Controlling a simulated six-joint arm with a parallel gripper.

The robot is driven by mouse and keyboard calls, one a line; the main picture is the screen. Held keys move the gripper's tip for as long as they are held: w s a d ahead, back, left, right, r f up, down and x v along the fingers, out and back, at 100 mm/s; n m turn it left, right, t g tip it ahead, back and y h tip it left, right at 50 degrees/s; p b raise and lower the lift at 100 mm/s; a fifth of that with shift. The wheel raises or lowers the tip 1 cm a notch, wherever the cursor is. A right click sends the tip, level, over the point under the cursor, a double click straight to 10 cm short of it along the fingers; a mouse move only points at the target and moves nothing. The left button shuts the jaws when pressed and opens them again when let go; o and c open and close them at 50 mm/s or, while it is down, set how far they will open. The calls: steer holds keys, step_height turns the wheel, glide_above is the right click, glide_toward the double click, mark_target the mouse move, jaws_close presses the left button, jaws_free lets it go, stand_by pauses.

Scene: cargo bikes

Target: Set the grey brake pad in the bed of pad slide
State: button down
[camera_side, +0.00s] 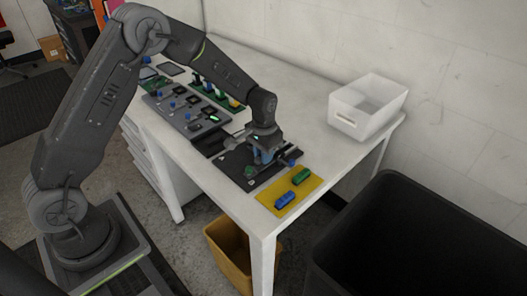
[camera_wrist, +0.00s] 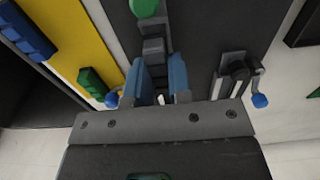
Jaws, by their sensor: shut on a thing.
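My gripper (camera_wrist: 160,66) has two blue fingers and is low over the dark board at the pad slide; it also shows in the side view (camera_side: 264,156). Its fingers are shut on the grey brake pad, mostly hidden between them. In the wrist view, the pad slide (camera_wrist: 152,45) shows as a stepped grey piece just beyond the fingertips, in line with a green knob (camera_wrist: 144,8). The green knob also shows in the side view (camera_side: 249,172). I cannot tell whether the pad touches the bed; the fingers cover that spot.
A yellow mat (camera_wrist: 82,30) beside the board holds a blue pad (camera_wrist: 27,33) and a green pad (camera_wrist: 92,84). A grey clamp-like fixture (camera_wrist: 235,68) with a blue knob (camera_wrist: 260,101) stands right of my fingers. A white bin (camera_side: 368,106) stands behind on the table.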

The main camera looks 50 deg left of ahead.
steer(key=shift+f, duration=0.9)
stand_by(1.0)
steer(key=c, duration=1)
jaws_free()
steer(key=shift+o, duration=0.2)
step_height(320, 180, up, 14)
steer(key=s+d+r+t, duration=0.1)
steer(key=s+r+t, duration=0.2)
steer(key=s+r, duration=0.95)
steer(key=s+d+t, duration=0.1)
steer(key=s+t, duration=0.1)
steer(key=s, duration=1.2)
steer(key=shift+f+t, duration=0.15)
steer(key=shift+t, duration=0.15)
